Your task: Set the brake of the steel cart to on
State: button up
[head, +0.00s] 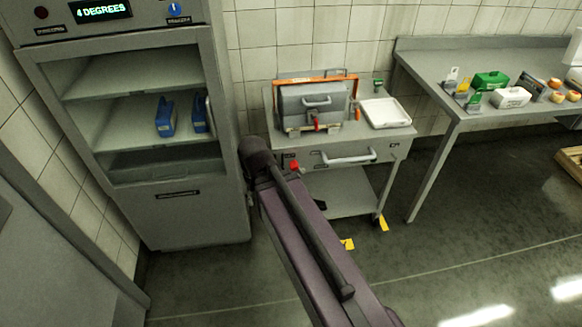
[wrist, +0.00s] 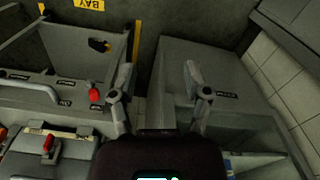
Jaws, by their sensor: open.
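The steel cart (head: 350,155) stands between the cabinet and the table. A small red lever (head: 294,166) sits on the left end of its front face; it also shows in the wrist view (wrist: 95,94). A dark label (wrist: 65,102) is beside the lever, too small to read surely. My gripper (wrist: 158,75) is open and empty in the wrist view. Its left finger is just right of the red lever, apparently apart from it. In the head view my arm hides the gripper.
A grey case with another red handle (head: 317,122) and a white tray (head: 385,112) are on the cart top. An open-shelved cabinet (head: 190,215) stands close at left. The table (head: 450,110) at right holds several small items. The floor in front is clear.

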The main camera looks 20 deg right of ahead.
jog(key=shift+o, duration=0.3)
jog(key=shift+w+f, duration=0.1)
jog(key=shift+w, duration=0.05)
jog(key=m+t+h+b, duration=0.25)
jog(key=h+b, duration=0.45)
jog(key=b, duration=0.6)
send_near(292, 165)
notch_tip(292, 165, up, 2)
jog(key=s+a, duration=0.1)
jog(key=a, duration=0.1)
jog(key=shift+d+r+n+t, duration=0.2)
jog(key=shift+d+n+t, duration=0.05)
jog(key=shift+d+n, duration=0.15)
jog(key=shift+f, duration=0.1)
jog(key=b+x, duration=1.1)
jog(key=x, duration=0.2)
jog(key=shift+w+d+f, duration=0.1)
jog(key=shift+f, duration=0.2)
